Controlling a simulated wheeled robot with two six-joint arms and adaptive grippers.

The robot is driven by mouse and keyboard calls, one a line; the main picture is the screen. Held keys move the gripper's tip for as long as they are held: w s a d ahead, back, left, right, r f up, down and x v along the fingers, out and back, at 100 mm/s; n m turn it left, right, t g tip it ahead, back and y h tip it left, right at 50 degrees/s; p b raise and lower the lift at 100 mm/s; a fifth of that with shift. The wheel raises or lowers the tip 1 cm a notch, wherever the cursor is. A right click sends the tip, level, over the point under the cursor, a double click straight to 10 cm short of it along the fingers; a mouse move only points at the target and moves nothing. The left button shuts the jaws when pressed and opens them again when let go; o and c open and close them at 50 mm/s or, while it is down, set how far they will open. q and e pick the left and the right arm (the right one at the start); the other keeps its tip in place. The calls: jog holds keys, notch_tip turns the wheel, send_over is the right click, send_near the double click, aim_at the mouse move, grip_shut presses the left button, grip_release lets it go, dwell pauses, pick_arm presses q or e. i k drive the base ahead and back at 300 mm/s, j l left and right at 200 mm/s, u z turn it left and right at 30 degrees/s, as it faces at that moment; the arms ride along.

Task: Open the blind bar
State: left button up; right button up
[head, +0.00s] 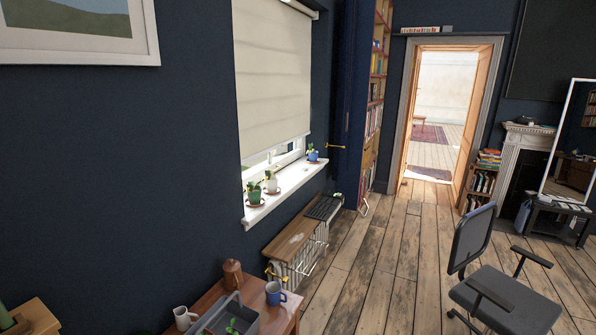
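A cream roller blind (274,78) hangs over the window on the dark blue wall, left of centre. It is lowered over most of the window. A narrow strip of glass and white frame (290,154) shows below its bottom edge. The blind bar cannot be picked out clearly at this size; the blind's lower edge (272,148) runs just above the sill. Neither of my grippers is in view.
Potted plants (272,182) stand on the white windowsill (290,185). A radiator (305,250) stands below it. A wooden table (275,318) with mugs and a grey tray is at the bottom. An office chair (500,295) is at right. Wooden floor (375,265) is open between.

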aim_at(255, 142)
jog(key=i+l+z, duration=0.2)
jog(key=i+l, duration=0.2)
jog(key=i+l+z, duration=0.2)
jog(key=i+l, duration=0.2)
jog(key=i+l+z, duration=0.15)
jog(key=i+l, duration=0.15)
jog(key=i, duration=0.2)
jog(key=i+l+z, duration=0.2)
jog(key=i, duration=0.3)
jog(key=i+u, duration=0.85)
jog(key=i+l+u, duration=0.15)
jog(key=i+u, duration=0.25)
jog(key=i+l+u, duration=0.25)
jog(key=u, duration=0.2)
